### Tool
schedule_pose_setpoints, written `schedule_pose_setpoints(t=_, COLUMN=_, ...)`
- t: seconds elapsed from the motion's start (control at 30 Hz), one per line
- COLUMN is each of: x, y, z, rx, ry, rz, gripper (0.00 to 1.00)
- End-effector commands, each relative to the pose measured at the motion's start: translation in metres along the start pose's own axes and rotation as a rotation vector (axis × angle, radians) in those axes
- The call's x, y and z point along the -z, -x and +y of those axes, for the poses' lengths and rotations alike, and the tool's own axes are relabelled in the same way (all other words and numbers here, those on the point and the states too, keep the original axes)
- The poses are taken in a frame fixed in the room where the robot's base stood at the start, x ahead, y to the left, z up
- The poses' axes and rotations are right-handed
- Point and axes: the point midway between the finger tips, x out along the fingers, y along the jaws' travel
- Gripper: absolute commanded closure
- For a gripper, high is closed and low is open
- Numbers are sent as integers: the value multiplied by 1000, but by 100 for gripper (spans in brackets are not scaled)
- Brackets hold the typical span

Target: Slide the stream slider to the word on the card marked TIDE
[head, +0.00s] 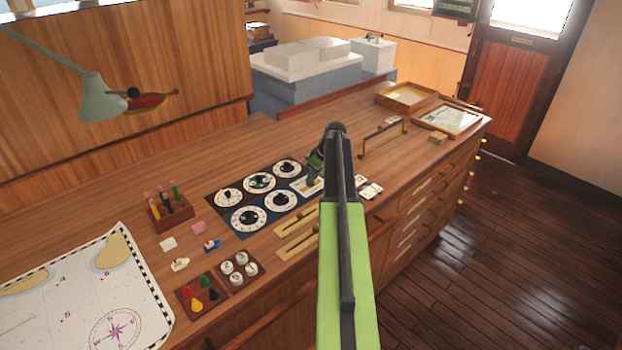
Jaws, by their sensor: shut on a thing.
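My gripper (312,180) reaches down over the right end of the dark blue panel and is shut on a small knob there. The knob belongs to a pale strip (300,187), which I take to be the stream slider; my arm and gripper hide part of it. Its words are too small to read. White cards (369,187) lie just right of my arm, partly hidden by it. I cannot make out which one is marked TIDE.
Several round dials (249,218) fill the panel left of my gripper. Two brass slotted plates (297,243) lie nearer the front edge. A pen holder (170,209), a chart (85,295) and small trays of pieces lie left. A brass rail (383,137) stands right, beyond the cards.

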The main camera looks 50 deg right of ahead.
Motion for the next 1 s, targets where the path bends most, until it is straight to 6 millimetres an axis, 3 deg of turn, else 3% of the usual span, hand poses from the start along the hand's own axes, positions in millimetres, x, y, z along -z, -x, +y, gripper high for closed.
schedule_pose_setpoints(t=0.23, x=-1, y=0, z=-2, rx=0, ry=0, rz=-2, gripper=100)
schedule_pose_setpoints(t=0.5, x=5, y=-2, z=-35, rx=0, ry=0, rz=-2, gripper=100)
schedule_pose_setpoints(t=0.73, x=5, y=-2, z=-34, rx=0, ry=-1, rz=-2, gripper=100)
schedule_pose_setpoints(t=0.77, x=5, y=-2, z=-34, rx=0, ry=-1, rz=-2, gripper=77)
schedule_pose_setpoints(t=0.9, x=5, y=-2, z=-34, rx=0, ry=-1, rz=-1, gripper=58)
schedule_pose_setpoints(t=1.0, x=5, y=-2, z=-34, rx=0, ry=-1, rz=-1, gripper=57)
